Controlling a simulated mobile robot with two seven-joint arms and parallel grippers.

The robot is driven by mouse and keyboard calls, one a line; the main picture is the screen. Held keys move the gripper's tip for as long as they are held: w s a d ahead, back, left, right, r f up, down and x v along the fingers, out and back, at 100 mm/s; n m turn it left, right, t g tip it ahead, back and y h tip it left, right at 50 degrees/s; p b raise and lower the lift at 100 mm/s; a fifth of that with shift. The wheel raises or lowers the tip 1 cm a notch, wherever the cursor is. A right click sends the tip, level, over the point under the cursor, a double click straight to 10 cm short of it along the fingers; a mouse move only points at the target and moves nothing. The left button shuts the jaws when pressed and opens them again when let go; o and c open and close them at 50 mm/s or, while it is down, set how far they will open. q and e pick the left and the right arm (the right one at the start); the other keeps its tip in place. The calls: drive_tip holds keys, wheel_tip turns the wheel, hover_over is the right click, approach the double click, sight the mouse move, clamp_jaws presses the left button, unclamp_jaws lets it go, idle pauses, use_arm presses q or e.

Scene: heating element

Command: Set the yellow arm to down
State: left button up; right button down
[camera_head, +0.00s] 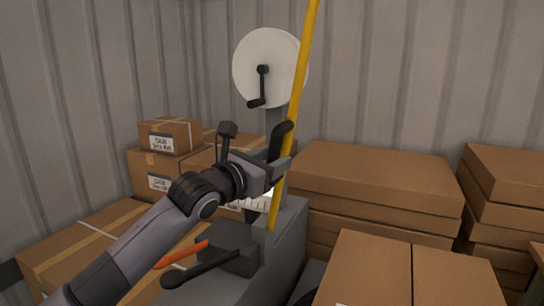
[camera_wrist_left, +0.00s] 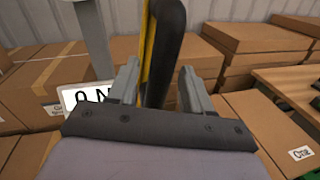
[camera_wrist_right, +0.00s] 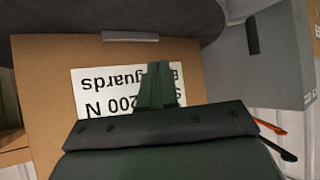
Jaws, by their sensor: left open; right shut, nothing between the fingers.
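The yellow arm (camera_head: 297,90) is a long bar that stands up, leaning slightly right, from the grey machine (camera_head: 287,245). A black handle (camera_head: 281,140) is beside its lower half. My left gripper (camera_head: 279,168) is at this handle with its fingers open. In the left wrist view the black handle (camera_wrist_left: 166,50) passes between the spread fingers (camera_wrist_left: 160,85), with a gap on each side, and the yellow arm (camera_wrist_left: 147,48) shows just behind it. My right gripper (camera_wrist_right: 157,84) is shut and empty in the right wrist view, in front of a labelled cardboard box (camera_wrist_right: 50,75).
A white disc (camera_head: 262,50) with a black crank (camera_head: 262,85) is behind the yellow arm. An orange lever (camera_head: 182,254) and a black lever (camera_head: 200,268) stick out low on the machine. Cardboard boxes (camera_head: 375,175) crowd both sides. A corrugated wall (camera_head: 420,70) closes the back.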

use_arm(q)
drive_tip(key=shift+w+d, duration=0.2)
drive_tip(key=shift+w, duration=0.1)
clamp_jaws()
